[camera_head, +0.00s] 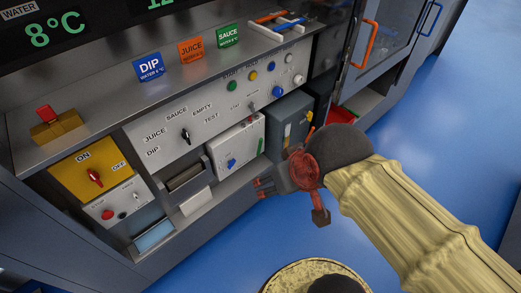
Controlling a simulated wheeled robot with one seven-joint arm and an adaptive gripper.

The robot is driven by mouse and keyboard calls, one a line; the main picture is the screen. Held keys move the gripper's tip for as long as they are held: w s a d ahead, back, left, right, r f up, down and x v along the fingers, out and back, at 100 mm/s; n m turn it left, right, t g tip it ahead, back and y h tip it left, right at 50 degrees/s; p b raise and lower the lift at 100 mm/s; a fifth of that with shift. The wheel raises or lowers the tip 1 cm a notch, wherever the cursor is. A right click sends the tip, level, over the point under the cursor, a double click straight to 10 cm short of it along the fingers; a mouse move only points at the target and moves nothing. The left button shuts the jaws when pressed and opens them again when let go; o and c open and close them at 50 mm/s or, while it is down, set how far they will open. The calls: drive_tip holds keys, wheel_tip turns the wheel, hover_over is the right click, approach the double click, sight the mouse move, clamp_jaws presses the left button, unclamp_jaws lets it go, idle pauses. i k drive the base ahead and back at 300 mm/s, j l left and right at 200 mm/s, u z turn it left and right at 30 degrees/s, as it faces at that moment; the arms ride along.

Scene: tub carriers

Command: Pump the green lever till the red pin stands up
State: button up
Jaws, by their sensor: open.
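A small green upright piece (261,146), which looks like the green lever, is at the right side of a white box (236,146) with a blue knob. The box sits in the lower bay of the steel machine. A tiny reddish spot shows on top of this box; I cannot tell whether it is the red pin or whether it stands up. My gripper (290,202) is open, with red and dark fingers spread. It hangs in front of the machine, right of and below the green piece, and appears empty and apart from it.
A grey box (288,122) stands right of the white one, partly behind my gripper. The panel above carries a selector knob (185,135) and several coloured buttons. A yellow ON/OFF switch plate (85,170) is at left. Blue floor (230,245) is open in front.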

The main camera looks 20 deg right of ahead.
sight(262, 140)
drive_tip(key=i+z, duration=0.2)
drive_tip(key=z, duration=0.2)
drive_tip(key=i+j+z, duration=0.2)
drive_tip(key=z, duration=0.15)
drive_tip(key=i+j+z, duration=0.15)
drive_tip(key=z, duration=0.25)
